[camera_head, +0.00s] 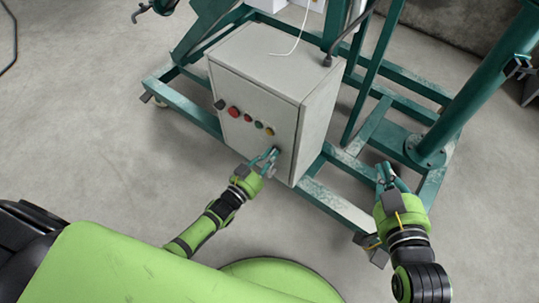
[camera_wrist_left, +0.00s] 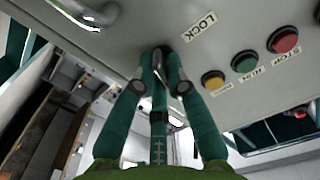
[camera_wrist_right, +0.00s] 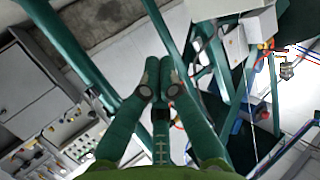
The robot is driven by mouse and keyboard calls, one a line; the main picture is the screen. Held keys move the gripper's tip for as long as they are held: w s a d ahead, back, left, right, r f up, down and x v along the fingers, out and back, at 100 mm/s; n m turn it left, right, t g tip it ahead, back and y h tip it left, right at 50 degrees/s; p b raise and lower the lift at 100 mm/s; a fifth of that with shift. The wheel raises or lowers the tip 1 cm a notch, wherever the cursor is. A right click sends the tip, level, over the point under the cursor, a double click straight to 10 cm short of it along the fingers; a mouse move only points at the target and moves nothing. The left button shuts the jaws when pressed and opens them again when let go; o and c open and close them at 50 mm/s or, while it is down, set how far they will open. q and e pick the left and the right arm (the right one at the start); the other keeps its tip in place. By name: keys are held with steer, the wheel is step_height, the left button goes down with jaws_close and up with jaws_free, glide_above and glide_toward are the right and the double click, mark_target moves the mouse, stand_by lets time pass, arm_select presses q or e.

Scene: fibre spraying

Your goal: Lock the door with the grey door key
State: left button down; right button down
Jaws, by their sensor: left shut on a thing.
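The grey cabinet door (camera_head: 245,112) is flush with the cabinet front and looks shut. My left gripper (camera_head: 272,155) is at its lower right part. In the left wrist view, the left gripper (camera_wrist_left: 165,75) is shut on the grey door key (camera_wrist_left: 159,57), mostly hidden between the fingertips. The key is right at the door face beside the "LOCK" label (camera_wrist_left: 199,27); the keyhole is covered, so how deep the key sits cannot be told. My right gripper (camera_head: 384,172) is away to the right of the cabinet, its fingers close together and empty in the right wrist view (camera_wrist_right: 160,80).
Red (camera_head: 233,112), green (camera_head: 258,124) and yellow (camera_head: 269,131) buttons sit on the door near my left gripper. A silvery curved part (camera_wrist_left: 92,12) shows at the door. The green steel frame (camera_head: 340,200) surrounds the cabinet's base. The floor on the left is clear.

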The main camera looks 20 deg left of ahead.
arm_select(q)
steer(key=shift+n, duration=1.7)
arm_select(e)
steer(key=shift+s+d+f+g+h, duration=0.25)
steer(key=shift+f+g, duration=0.2)
steer(key=shift+f, duration=0.3)
steer(key=shift+s+d+f+g+h, duration=0.15)
steer(key=shift+s+d+f+g, duration=0.25)
steer(key=shift+f, duration=0.35)
steer(key=shift+w, duration=0.1)
arm_select(q)
steer(key=c, duration=1.2)
jaws_free()
steer(key=shift+c, duration=0.2)
steer(key=shift+s, duration=0.1)
arm_select(e)
steer(key=shift+a, duration=0.1)
arm_select(q)
steer(key=v, duration=1.2)
steer(key=shift+r, duration=0.1)
